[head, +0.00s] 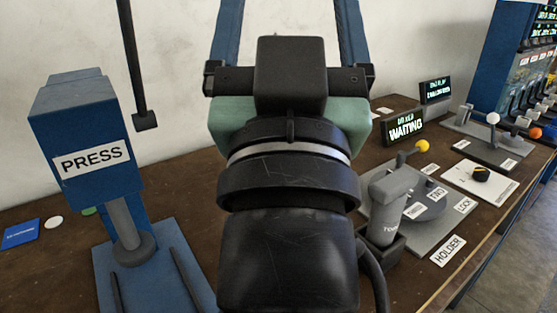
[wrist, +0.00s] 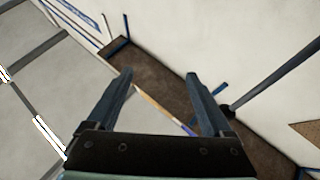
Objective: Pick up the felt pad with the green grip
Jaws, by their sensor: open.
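The felt pad with the green grip is not clearly shown. A small green patch (head: 89,211) lies on the bench at the left in the head view, partly hidden behind the blue press; I cannot tell whether it is the pad. My gripper (wrist: 158,76) is open and empty in the wrist view, its two blue fingers spread apart. In the head view my wrist fills the middle and hides part of the bench. The gripper is raised in front of the wall, well apart from the green patch.
A blue press (head: 90,140) stands at the left. Near it lie a white disc (head: 54,222) and a blue card (head: 20,233). A grey holder (head: 388,215), a yellow-knobbed lever (head: 422,146) and a WAITING display (head: 404,126) occupy the right. A dark rod (head: 132,60) hangs by the press.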

